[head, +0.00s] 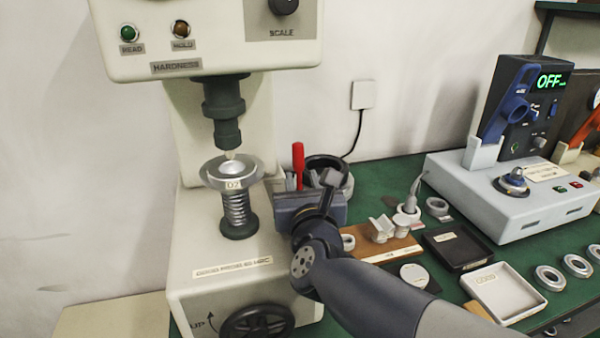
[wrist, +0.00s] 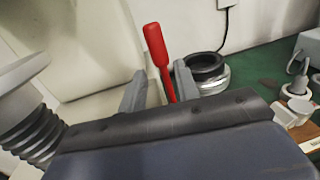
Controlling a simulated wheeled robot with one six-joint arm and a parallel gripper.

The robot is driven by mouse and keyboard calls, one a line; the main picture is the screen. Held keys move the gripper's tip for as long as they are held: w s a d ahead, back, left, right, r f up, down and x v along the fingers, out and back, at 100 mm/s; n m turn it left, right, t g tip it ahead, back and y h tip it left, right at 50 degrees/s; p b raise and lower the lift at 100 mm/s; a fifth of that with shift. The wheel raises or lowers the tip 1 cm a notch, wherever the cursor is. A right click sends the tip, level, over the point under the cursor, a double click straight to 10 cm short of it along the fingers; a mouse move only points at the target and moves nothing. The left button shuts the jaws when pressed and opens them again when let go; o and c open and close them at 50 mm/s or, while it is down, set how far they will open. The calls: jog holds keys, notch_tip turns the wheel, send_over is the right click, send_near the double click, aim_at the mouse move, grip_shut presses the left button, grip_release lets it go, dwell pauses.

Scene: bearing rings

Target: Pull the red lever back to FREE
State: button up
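The red lever (head: 298,160) stands upright beside the right side of the hardness tester in the head view. In the wrist view the red lever (wrist: 157,48) rises in the gap between my two grey fingers, closer to the right one. My gripper (head: 311,183) is at the lever's lower part; in the wrist view my gripper (wrist: 160,86) is open, with its fingers apart. I cannot tell whether the lever is fully between the fingers or just beyond them. The lever's base is hidden by my gripper, and no FREE mark shows.
The hardness tester (head: 222,285), with its anvil (head: 235,178), stands close on the left. A dark ring-shaped part (head: 340,170) is just right of the lever. A wooden board (head: 398,247), trays (head: 503,292) and a grey control box (head: 540,205) occupy the green bench to the right.

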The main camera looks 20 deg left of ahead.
jog(key=v, duration=0.6)
jog(key=shift+s, duration=0.2)
